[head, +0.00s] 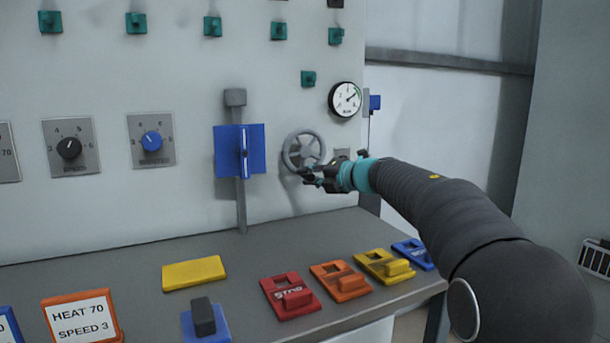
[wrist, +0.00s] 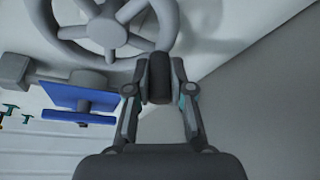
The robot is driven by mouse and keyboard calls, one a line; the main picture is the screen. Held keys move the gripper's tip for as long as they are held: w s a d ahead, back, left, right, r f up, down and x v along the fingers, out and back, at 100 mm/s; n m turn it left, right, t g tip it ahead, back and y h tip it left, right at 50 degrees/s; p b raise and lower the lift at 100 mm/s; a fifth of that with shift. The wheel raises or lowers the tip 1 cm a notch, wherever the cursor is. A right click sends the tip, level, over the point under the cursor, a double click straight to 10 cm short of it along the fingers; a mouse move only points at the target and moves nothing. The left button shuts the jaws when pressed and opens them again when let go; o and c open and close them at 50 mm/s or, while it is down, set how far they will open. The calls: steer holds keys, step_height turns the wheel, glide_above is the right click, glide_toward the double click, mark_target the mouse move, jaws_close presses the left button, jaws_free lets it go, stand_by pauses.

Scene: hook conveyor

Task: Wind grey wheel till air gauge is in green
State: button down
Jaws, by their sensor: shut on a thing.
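The grey wheel (head: 287,153) is a spoked handwheel on the pale machine wall, and its rim and spokes fill the top of the wrist view (wrist: 108,33). My gripper (head: 313,176) is at the wheel's lower right edge. In the wrist view its fingers (wrist: 158,80) are shut on a dark, rounded handle (wrist: 158,72) at the wheel's rim. The round air gauge (head: 345,99) is above and right of the wheel. Its needle points up and right, and a green band shows on the right of the dial; whether the needle lies within it is too small to tell.
A blue panel (head: 227,152) on a grey upright stands left of the wheel and sticks out from the wall. A grey shelf (head: 250,245) below carries several coloured plates. A blue knob (head: 152,141) and a black knob (head: 69,148) are further left.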

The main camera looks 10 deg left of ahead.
steer(key=shift+w+d+f+n+h, duration=0.15)
steer(key=shift+d+n+h, duration=0.1)
steer(key=shift+n, duration=0.15)
steer(key=shift+w+d+r+n+h, duration=0.15)
steer(key=shift+n+h, duration=0.1)
steer(key=shift+n, duration=0.15)
steer(key=shift+f, duration=0.1)
steer(key=c, duration=1)
jaws_free()
steer(key=v, duration=1.2)
